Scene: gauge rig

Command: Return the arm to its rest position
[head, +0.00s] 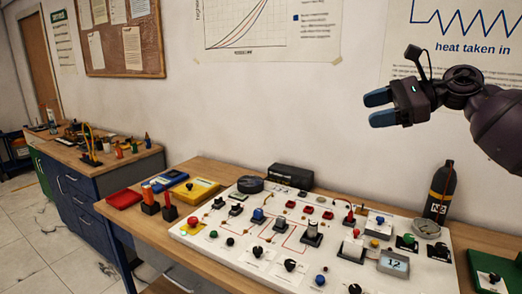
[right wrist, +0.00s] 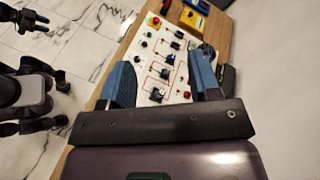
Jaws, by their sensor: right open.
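My right gripper (head: 370,110) is raised in front of the wall at the upper right of the head view, its blue fingers pointing left. It is open with nothing between the fingers, well above and apart from the table. In the right wrist view the two blue fingers of the right gripper (right wrist: 160,60) stand wide apart, with the white gauge panel (right wrist: 148,92) far below and beyond them. My left gripper (right wrist: 36,20) seems to show small at the upper left of the right wrist view; its jaws are too small to read. The left arm is not in the head view.
The white panel (head: 228,251) with knobs and switches lies on the wooden table (head: 203,171). A black bottle (head: 439,190) stands upright at its right rear, below my right arm. A yellow meter (head: 196,190) and red tray (head: 124,199) lie left. Space around the raised gripper is clear.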

